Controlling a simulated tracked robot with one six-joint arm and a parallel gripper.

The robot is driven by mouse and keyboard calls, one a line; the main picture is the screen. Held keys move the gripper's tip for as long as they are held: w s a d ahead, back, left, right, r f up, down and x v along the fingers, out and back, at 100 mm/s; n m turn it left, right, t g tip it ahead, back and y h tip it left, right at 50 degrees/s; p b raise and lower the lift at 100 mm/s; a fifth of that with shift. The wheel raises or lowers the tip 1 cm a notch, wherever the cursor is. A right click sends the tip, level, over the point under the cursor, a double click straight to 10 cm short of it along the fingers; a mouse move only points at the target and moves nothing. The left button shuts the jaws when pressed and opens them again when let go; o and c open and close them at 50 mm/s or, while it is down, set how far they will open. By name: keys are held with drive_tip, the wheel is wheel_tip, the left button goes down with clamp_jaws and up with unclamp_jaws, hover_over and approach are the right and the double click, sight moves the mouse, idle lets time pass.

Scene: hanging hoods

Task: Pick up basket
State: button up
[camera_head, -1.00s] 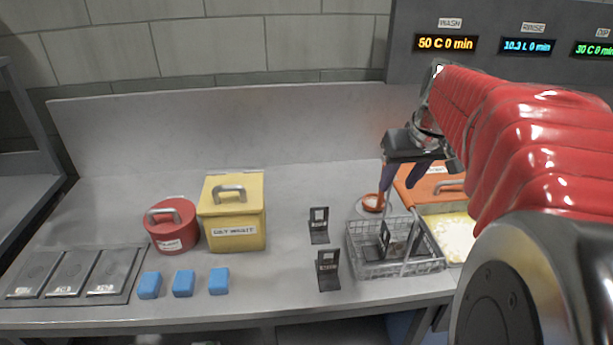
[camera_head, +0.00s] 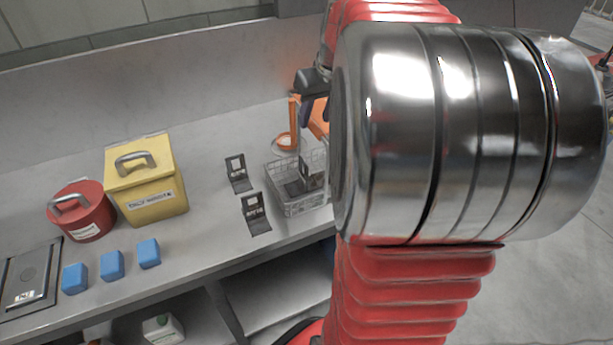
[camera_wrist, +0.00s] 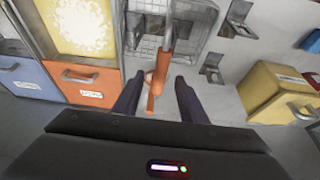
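The wire basket (camera_head: 309,206) stands on the grey counter, partly hidden by my arm in the head view. It also shows at the top of the wrist view (camera_wrist: 191,48). A dark piece sits inside it. Its upright handle ends in an orange grip (camera_wrist: 156,92), which also shows in the head view (camera_head: 293,112). My gripper (camera_wrist: 157,84) is open, with two dark fingers on either side of the orange grip in the picture. A gap shows on both sides. In the head view my gripper (camera_head: 310,108) is above the basket, near the top of the handle.
A yellow box (camera_head: 155,207) and a red round pot (camera_head: 91,224) stand left on the counter. Blue blocks (camera_head: 112,265) lie in front. Two black stands (camera_head: 238,176) (camera_head: 254,216) are left of the basket.

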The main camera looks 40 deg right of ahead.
sight(313, 124)
drive_tip(key=shift+x, duration=2)
drive_tip(key=x, duration=0.5)
drive_tip(key=shift+w, duration=0.1)
drive_tip(key=shift+c, duration=0.4)
clamp_jaws()
